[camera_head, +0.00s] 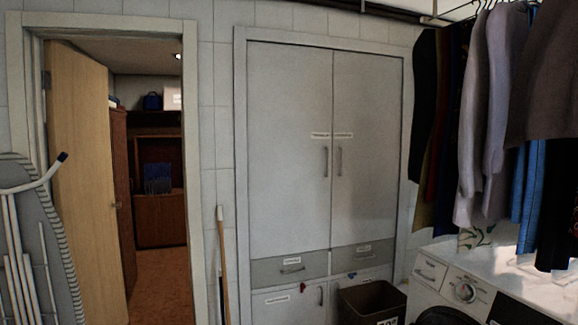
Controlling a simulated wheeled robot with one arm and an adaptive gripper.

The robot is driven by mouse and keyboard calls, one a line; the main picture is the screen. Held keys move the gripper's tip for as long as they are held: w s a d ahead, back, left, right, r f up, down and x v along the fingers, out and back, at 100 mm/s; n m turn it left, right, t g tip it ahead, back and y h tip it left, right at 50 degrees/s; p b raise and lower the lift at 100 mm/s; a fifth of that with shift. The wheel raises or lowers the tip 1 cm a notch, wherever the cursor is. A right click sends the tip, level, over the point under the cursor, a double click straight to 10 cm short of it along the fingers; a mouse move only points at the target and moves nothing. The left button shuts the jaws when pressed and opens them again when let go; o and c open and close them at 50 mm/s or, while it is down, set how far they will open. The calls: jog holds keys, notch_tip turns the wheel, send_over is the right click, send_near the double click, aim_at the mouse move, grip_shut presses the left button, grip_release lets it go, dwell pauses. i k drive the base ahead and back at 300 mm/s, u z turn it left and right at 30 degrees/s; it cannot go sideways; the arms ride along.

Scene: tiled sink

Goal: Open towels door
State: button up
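A tall white cabinet (240,150) is built into the tiled wall in the middle of the view. Its upper left door (285,150) and upper right door (367,190) are shut. Their vertical handles (325,161) (339,161) stand side by side at the meeting edge. A small label sits on each door above its handle, too small to read. Below are two shut drawers (290,268) (362,257) and lower doors (285,308), also labelled. I cannot tell which label says towels. My gripper is not in view.
A dark bin (372,303) stands before the lower right cabinet part. A washing machine (470,290) and hanging clothes (490,110) are at right. A wooden stick (222,260) leans left of the cabinet. An ironing board (40,240) and an open wooden door (85,170) are at left.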

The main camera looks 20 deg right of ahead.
aim_at(289, 99)
jog(key=z, duration=0.15)
jog(key=i, duration=2.6)
jog(key=u, duration=0.2)
